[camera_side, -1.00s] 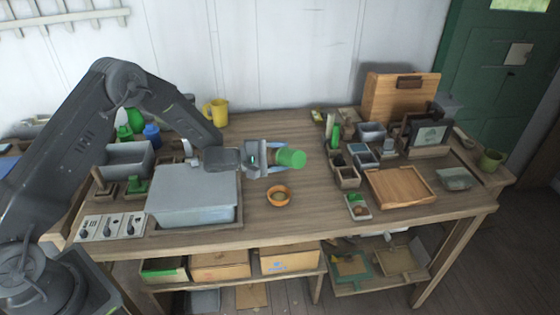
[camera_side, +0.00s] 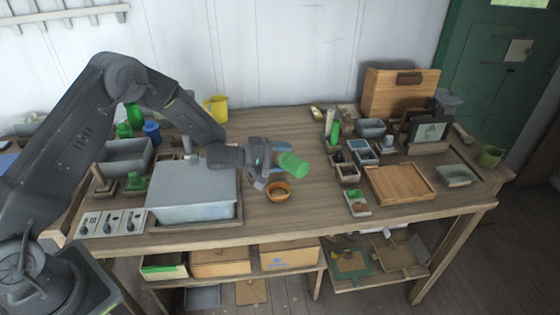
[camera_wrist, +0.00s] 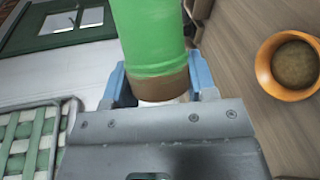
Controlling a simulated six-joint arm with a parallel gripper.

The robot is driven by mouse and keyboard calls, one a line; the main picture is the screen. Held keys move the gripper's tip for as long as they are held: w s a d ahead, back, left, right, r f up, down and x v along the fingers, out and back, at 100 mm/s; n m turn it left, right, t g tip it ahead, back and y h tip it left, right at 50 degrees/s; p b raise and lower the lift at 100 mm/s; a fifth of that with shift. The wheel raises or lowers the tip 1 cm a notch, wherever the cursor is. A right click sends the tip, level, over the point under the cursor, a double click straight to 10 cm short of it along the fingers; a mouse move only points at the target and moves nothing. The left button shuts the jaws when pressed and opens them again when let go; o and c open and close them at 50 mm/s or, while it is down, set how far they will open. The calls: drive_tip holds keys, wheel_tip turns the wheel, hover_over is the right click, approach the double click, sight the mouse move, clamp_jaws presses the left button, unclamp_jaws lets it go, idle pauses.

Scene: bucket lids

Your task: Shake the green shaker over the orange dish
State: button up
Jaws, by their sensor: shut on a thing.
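A green shaker (camera_side: 293,164) is held in my gripper (camera_side: 272,171), tilted with its green end pointing to the right and slightly down in the side view. The orange dish (camera_side: 278,192) stands on the table just below and in front of the gripper. In the wrist view the shaker (camera_wrist: 150,35) shows a green body with a brown band, between the blue fingers of my gripper (camera_wrist: 160,80). The orange dish (camera_wrist: 292,64) shows there at the right, with brown contents. The shaker is above the table and apart from the dish.
A large grey lidded box (camera_side: 192,190) stands left of the dish. A wooden tray (camera_side: 400,184), small bins (camera_side: 347,172) and a small tray with green items (camera_side: 357,202) stand to the right. A yellow mug (camera_side: 216,109) stands behind.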

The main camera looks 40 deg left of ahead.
wheel_tip(320, 180, up, 2)
drive_tip(key=m+y, duration=0.2)
drive_tip(key=shift+m, duration=0.4)
drive_tip(key=m+y, duration=0.1)
drive_tip(key=r+m, duration=0.1)
drive_tip(key=shift+s+a+r+m+g+y, duration=0.1)
drive_tip(key=shift+s+a+m+g+y, duration=0.05)
drive_tip(key=shift+s+m+g+y, duration=0.2)
drive_tip(key=m+y, duration=0.3)
drive_tip(key=shift+m+y, duration=0.35)
drive_tip(key=m+t+y, duration=0.1)
drive_tip(key=m+y, duration=0.1)
drive_tip(key=m, duration=0.1)
drive_tip(key=shift+a+t, duration=0.1)
drive_tip(key=shift+t, duration=0.25)
